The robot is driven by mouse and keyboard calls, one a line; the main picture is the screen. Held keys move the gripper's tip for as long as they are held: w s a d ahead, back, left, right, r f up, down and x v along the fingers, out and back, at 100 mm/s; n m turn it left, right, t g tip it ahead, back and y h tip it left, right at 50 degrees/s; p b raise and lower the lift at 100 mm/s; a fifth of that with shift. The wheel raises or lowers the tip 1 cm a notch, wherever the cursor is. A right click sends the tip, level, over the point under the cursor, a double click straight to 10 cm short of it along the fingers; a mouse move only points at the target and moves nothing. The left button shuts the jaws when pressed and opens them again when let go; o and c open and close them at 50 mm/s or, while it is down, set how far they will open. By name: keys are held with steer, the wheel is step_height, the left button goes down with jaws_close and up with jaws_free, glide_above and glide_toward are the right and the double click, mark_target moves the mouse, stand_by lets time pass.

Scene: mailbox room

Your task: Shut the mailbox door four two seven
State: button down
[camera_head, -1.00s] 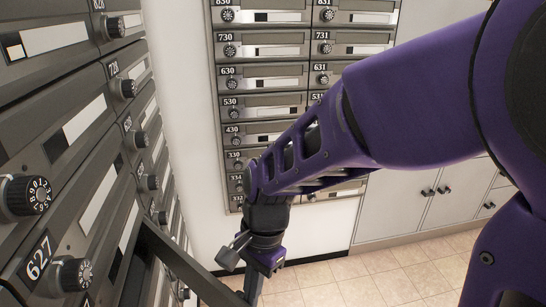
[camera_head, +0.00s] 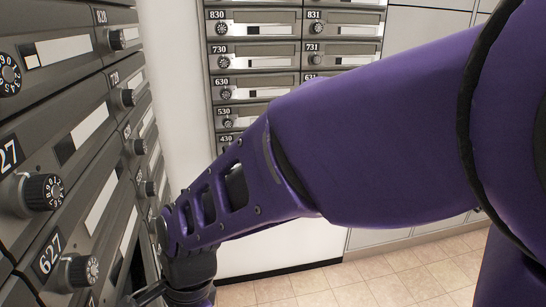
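An open compartment (camera_head: 127,268) shows as a dark gap low in the left mailbox wall, to the right of the 627 plate. A dark bar (camera_head: 150,294), apparently the edge of its swung-out door, shows at the bottom edge beside my wrist. No number on that door is readable, so I cannot confirm it is 427. My gripper (camera_head: 201,298) is at the bottom edge, close to the bar and mostly cut off. Its fingers are out of view, and I cannot tell whether it touches the door.
The left mailbox wall has protruding dials, including one beside the 627 plate (camera_head: 82,271). A second mailbox bank (camera_head: 255,65) stands on the back wall, partly behind my arm. Grey cabinets (camera_head: 425,45) stand at right. Tiled floor (camera_head: 400,278) is clear at lower right.

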steer(key=shift+s+a, duration=0.4)
steer(key=shift+a, duration=0.1)
stand_by(0.3)
